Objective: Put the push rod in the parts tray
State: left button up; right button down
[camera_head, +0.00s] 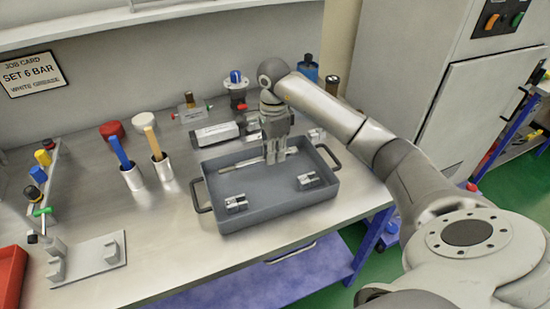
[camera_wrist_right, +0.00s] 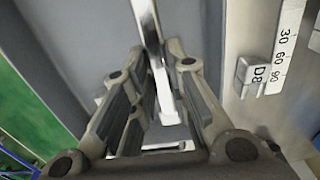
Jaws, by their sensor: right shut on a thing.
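The grey parts tray (camera_head: 275,214) stands on the metal bench, with a dark handle at each end. My right gripper (camera_head: 274,160) points down over the back part of the tray. It is shut on the thin metal push rod (camera_head: 233,168), which lies crosswise between its fingers. In the right wrist view the rod (camera_wrist_right: 150,28) shows between the fingers (camera_wrist_right: 160,75). The rod is over the tray's inside; I cannot tell whether it touches the floor. My left gripper is not in view.
Two small metal blocks, left (camera_head: 236,203) and right (camera_head: 308,181), sit in the tray. Behind it lies a pale cylinder body (camera_head: 217,133). Two metal cups with blue (camera_head: 121,152) and tan (camera_head: 152,143) handles stand left of it. The tray's middle floor is clear.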

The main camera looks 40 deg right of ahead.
aim_at(275, 168)
jog(key=shift+w+d+f, duration=0.15)
jog(key=shift+d+f, duration=0.05)
jog(key=shift+f, duration=0.1)
notch_tip(275, 168, down, 3)
jog(key=shift+w+d+p, duration=0.1)
jog(key=shift+d+p, duration=0.05)
jog(key=shift+p, duration=0.75)
jog(key=shift+f, duration=0.25)
jog(key=shift+f, duration=0.25)
jog(key=c, duration=1.4)
grip_release()
jog(key=shift+r, duration=0.1)
